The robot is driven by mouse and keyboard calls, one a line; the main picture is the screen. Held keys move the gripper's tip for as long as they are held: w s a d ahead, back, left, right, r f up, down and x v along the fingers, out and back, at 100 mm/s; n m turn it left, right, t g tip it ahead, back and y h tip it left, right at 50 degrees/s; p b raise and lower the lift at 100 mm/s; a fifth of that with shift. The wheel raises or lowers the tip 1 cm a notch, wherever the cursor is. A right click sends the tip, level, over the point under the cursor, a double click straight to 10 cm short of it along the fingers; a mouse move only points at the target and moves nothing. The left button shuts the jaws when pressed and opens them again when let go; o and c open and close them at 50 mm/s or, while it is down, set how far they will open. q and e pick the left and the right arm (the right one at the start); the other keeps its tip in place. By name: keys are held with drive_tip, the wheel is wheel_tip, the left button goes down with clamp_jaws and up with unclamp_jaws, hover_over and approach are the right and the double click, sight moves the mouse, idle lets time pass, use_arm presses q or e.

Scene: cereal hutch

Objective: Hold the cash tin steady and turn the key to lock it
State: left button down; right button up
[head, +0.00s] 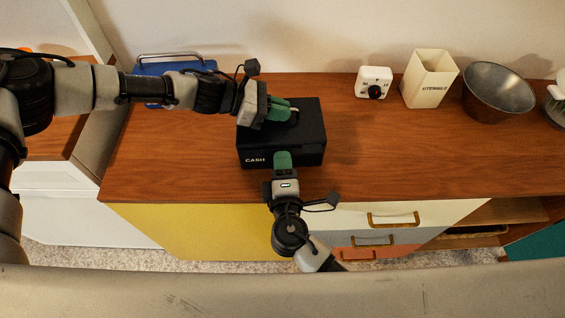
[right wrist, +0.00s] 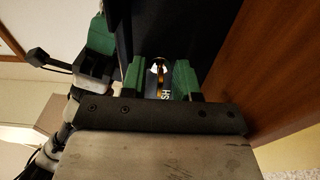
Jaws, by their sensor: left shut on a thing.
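The black cash tin (head: 310,140) stands on the wooden counter, its front marked CASH. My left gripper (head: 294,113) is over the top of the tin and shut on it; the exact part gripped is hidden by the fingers. My right gripper (head: 283,157) is at the tin's front face. In the right wrist view its green fingers (right wrist: 158,80) are apart, one on each side of a small brass-coloured key (right wrist: 157,67), with gaps visible beside it. The key is hidden in the head view.
A blue object with a metal handle (head: 165,68) lies behind my left arm. A white timer (head: 374,82), a utensils holder (head: 428,80) and a metal bowl (head: 497,92) stand at the back right. The counter (head: 390,140) right of the tin is clear.

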clamp_jaws()
drive_tip(key=shift+m, duration=0.3)
drive_tip(key=m, duration=1.1)
drive_tip(key=shift+f+m, duration=0.1)
drive_tip(key=shift+m, duration=0.2)
drive_tip(key=m, duration=0.5)
drive_tip(key=shift+m, duration=0.4)
drive_tip(key=shift+s, duration=0.1)
